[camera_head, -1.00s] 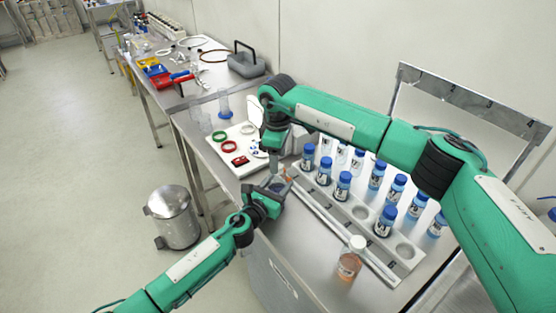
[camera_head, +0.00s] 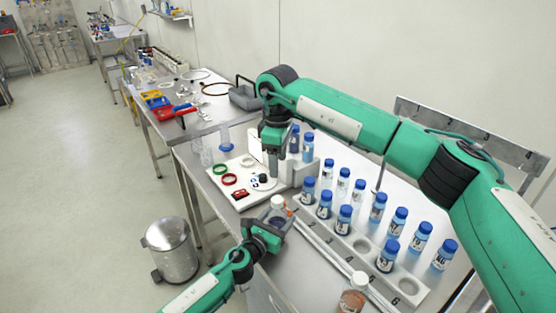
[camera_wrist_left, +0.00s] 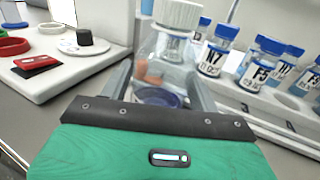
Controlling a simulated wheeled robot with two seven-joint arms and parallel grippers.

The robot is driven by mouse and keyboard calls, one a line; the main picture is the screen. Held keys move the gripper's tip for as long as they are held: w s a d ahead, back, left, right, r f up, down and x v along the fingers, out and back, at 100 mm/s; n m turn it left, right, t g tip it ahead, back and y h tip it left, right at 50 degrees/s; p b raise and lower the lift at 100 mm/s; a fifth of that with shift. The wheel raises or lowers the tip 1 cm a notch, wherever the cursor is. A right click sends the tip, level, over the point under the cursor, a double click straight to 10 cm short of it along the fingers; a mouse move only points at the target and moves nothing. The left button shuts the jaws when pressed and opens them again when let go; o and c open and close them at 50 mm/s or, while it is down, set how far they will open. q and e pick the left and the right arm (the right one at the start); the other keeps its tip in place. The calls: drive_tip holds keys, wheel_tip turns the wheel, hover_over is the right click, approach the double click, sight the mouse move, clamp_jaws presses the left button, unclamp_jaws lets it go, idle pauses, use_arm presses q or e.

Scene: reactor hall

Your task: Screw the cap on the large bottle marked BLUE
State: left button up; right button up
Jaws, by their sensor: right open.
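A clear bottle with a white ribbed cap (camera_head: 278,201) stands between the fingers of my left gripper (camera_head: 268,224). In the left wrist view, the white cap (camera_wrist_left: 177,14) sits over the bottle's neck, and purple-blue liquid (camera_wrist_left: 158,97) shows low in the bottle. The fingers are against both sides of the clear body. No label reading BLUE is legible, and I cannot tell how tight the cap is. My right gripper (camera_head: 273,174) points down above and behind the capped bottle, open, with nothing visible in it.
Several blue-capped vials (camera_head: 344,217) stand in a white rack (camera_head: 365,246) to the right. Another white-capped bottle with orange liquid (camera_head: 352,297) stands at the front. A white board (camera_head: 208,180) with rings and a black knob lies left. A bin (camera_head: 171,248) stands on the floor.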

use_arm(q)
drive_tip(key=shift+o, duration=0.7)
drive_tip(key=b+v, duration=0.1)
drive_tip(key=v, duration=1.3)
drive_tip(key=shift+w, duration=0.1)
